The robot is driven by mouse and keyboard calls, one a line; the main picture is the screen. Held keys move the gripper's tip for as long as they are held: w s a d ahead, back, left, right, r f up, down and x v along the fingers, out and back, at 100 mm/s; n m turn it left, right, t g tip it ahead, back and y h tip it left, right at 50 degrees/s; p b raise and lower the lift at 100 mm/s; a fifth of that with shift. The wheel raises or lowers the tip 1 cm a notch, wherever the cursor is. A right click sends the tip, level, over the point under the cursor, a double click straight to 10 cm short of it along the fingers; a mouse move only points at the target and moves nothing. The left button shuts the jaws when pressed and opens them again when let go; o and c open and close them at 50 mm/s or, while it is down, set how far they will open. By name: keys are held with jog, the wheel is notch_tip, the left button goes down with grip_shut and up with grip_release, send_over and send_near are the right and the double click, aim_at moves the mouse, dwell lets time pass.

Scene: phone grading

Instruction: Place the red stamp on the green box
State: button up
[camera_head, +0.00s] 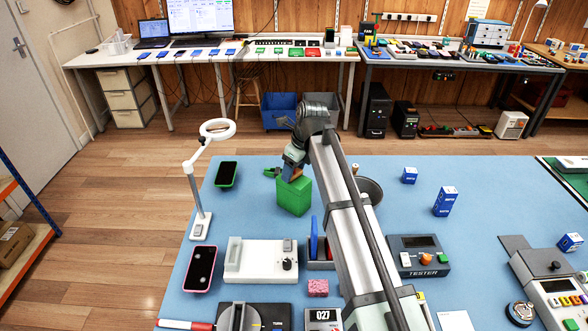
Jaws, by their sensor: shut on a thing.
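A green box (294,197) stands upright on the blue mat, left of my arm. My gripper (291,171) is directly above the box, close to its top. It is shut on a small brownish-orange piece (293,174), which looks like the stamp's handle. The rest of the stamp is hidden or too small to make out, and its red part does not show clearly. I cannot tell whether the stamp touches the box top. A small green piece (271,172) shows just left of the gripper.
A pink-edged phone (200,268), a white device (261,260) and a pink sponge (318,288) lie nearer. A tester (420,256) and blue-white boxes (445,201) are right of my arm.

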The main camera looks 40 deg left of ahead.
jog(key=shift+f, duration=0.25)
jog(key=o, duration=1.1)
jog(key=shift+c, duration=0.2)
jog(key=v, duration=1.2)
jog(key=shift+r, duration=0.2)
